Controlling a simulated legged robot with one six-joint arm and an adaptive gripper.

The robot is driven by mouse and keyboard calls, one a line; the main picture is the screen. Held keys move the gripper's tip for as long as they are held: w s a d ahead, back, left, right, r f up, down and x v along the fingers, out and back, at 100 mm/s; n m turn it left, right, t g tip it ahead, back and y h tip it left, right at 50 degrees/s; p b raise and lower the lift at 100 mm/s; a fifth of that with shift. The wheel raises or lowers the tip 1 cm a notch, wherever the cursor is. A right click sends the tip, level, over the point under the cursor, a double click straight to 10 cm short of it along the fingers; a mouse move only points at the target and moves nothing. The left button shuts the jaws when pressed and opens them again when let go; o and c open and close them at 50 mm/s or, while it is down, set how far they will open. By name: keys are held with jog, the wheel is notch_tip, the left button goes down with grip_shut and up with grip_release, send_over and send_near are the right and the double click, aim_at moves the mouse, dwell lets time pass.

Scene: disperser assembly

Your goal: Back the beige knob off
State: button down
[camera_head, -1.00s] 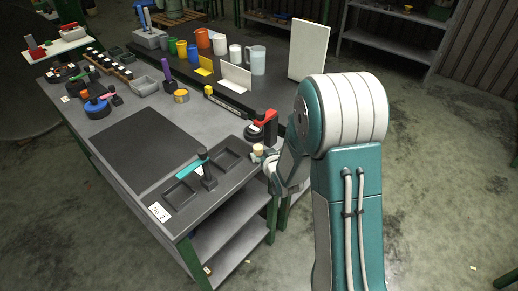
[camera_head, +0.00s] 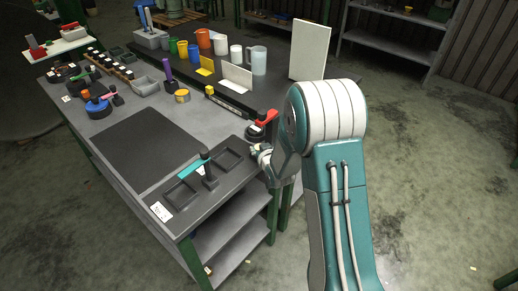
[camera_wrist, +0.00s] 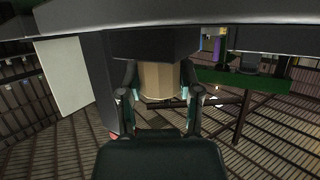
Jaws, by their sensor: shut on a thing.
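The beige knob (camera_wrist: 158,80) is a faceted cylinder in the middle of the wrist view, against the underside of a dark block (camera_wrist: 150,43). The two fingers of my gripper (camera_wrist: 160,92) stand on either side of it and are shut on it. In the head view my gripper (camera_head: 263,154) is at the right edge of the workbench, beside the black tray fixture (camera_head: 232,160). My gripper largely hides the knob there. Whether the knob has turned cannot be told.
A dark round base with a red-handled part (camera_head: 262,125) stands close behind my gripper. A teal-handled bar on a black post (camera_head: 192,169) is to the left. A dark mat (camera_head: 147,152) lies on the bench. Open floor lies to the right.

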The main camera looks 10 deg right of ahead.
jog(key=shift+n+y, duration=0.4)
jog(key=n+g+y, duration=0.1)
jog(key=n+y, duration=0.2)
jog(key=shift+w+d+y, duration=0.1)
jog(key=shift+y, duration=0.2)
jog(key=n+g+y, duration=0.2)
jog(key=n+y, duration=0.1)
jog(key=n, duration=0.1)
jog(key=shift+g+y, duration=0.4)
jog(key=n+g+y, duration=0.2)
jog(key=n+g, duration=0.1)
jog(key=shift+n+g, duration=0.3)
jog(key=shift+n+g+y, duration=0.9)
jog(key=shift+n+g, duration=1.1)
jog(key=shift+g, duration=0.2)
jog(key=shift+c, duration=1.3)
grip_release()
